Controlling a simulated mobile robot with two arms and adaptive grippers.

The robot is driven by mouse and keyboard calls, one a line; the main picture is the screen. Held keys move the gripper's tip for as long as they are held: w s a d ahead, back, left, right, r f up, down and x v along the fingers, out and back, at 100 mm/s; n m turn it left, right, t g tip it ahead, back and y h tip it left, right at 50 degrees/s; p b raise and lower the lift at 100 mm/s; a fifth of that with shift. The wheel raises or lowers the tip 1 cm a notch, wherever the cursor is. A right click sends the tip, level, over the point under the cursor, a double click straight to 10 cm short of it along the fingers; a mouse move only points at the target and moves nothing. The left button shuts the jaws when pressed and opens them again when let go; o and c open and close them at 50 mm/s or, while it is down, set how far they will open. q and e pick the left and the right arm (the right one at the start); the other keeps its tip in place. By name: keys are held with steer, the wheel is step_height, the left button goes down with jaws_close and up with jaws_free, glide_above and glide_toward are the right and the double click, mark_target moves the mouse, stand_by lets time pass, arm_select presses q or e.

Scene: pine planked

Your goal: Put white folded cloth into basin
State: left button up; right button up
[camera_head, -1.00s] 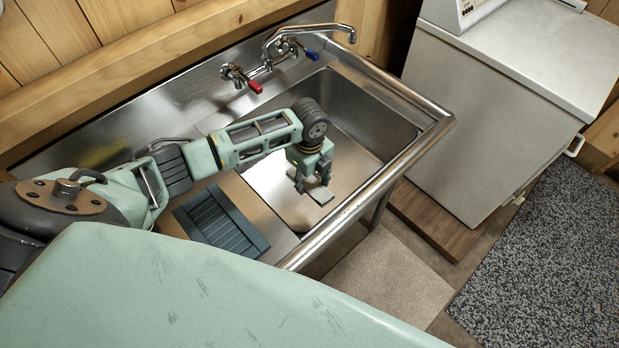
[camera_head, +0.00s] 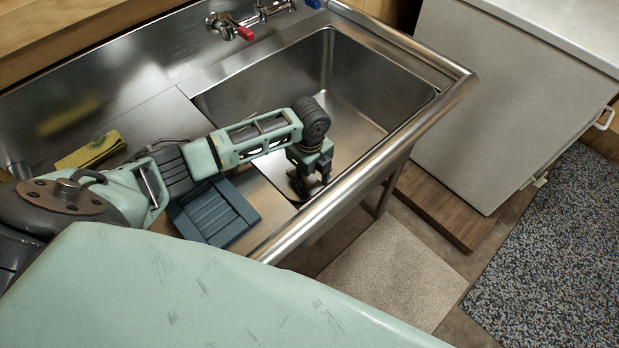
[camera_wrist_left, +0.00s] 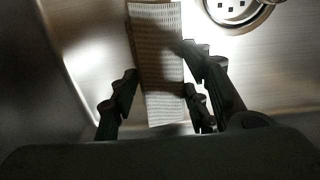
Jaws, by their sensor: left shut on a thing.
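The white folded cloth (camera_wrist_left: 156,50) is a narrow, ribbed, pale strip between the fingers of my left gripper (camera_wrist_left: 160,75) in the left wrist view. The gripper is shut on it, and a shadow crosses it. In the head view my left gripper (camera_head: 313,192) points down inside the near side of the steel basin (camera_head: 350,105); the cloth cannot be made out there. The basin's bare metal (camera_wrist_left: 90,45) lies behind the cloth in the wrist view. Whether the cloth touches the floor, I cannot tell. My right gripper is not in view.
A round drain (camera_wrist_left: 236,8) shows in the wrist view. A blue-grey ribbed tray (camera_head: 222,212) and a yellow-green sponge or cloth (camera_head: 90,149) lie on the drainboard left of the basin. The faucet (camera_head: 240,22) is at the back. The rounded front rail (camera_head: 350,180) borders the basin.

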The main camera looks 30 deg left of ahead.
arm_select(q)
steer(key=o, duration=1.2)
step_height(320, 180, up, 12)
steer(key=shift+r, duration=0.1)
stand_by(0.4)
